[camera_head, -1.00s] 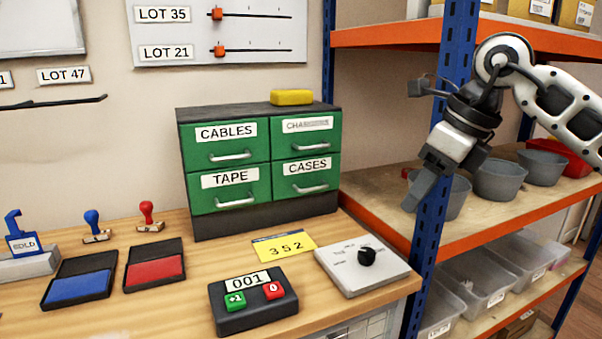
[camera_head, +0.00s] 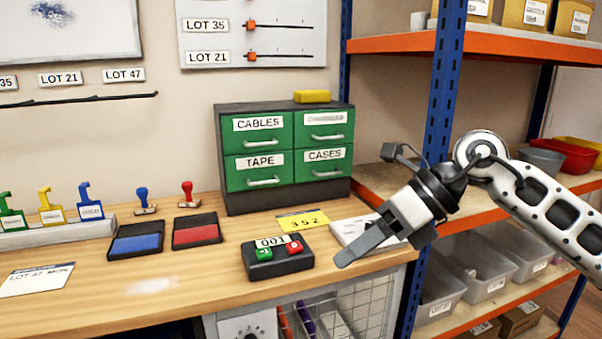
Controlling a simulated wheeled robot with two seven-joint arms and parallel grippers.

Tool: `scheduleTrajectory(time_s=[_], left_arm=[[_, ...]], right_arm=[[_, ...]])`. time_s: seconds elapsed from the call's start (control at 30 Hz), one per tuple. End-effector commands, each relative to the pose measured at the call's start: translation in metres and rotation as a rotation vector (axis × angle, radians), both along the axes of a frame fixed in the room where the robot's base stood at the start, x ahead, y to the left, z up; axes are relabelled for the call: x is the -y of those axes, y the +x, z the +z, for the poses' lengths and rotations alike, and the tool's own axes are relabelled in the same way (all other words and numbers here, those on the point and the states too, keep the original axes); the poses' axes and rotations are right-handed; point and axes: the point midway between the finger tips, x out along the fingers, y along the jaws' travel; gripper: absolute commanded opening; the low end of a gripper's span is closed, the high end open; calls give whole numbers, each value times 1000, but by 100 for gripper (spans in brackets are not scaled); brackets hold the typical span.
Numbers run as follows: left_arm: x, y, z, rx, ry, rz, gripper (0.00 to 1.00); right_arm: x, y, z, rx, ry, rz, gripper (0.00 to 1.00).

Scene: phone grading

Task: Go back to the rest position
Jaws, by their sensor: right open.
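My right gripper (camera_head: 362,243) comes in from the right, in front of the shelf post and the bench's right end. Its fingers point down and left, to the right of the counter box (camera_head: 279,262) and nearer to me. It is open with nothing seen between its fingers. It partly hides the white dial plate (camera_head: 346,229) on the bench. My left gripper is not in view.
The wooden bench (camera_head: 205,285) holds a green drawer cabinet (camera_head: 262,182), blue (camera_head: 136,242) and red (camera_head: 196,231) ink pads, stamps and a yellow card (camera_head: 303,221). A blue-and-orange shelf rack (camera_head: 440,95) with bins stands at the right. The bench's front is mostly clear.

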Motion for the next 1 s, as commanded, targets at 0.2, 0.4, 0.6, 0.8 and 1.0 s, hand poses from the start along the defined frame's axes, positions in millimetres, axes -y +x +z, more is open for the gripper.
scheduleTrajectory(time_s=[0.2, 0.4, 0.6, 0.8, 1.0], left_arm=[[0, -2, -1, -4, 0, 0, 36], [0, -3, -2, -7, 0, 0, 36], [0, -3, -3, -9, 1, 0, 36], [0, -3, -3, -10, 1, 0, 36], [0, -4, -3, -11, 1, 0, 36]], right_arm=[[-73, -43, -14, -303, 508, -8, 52], [-86, -48, -11, -731, 1060, -260, 52], [-41, -25, -68, -1199, 1478, -740, 52], [18, -49, -194, -1656, 1686, -1389, 52], [50, -120, -292, 1870, -1597, 1839, 52]])
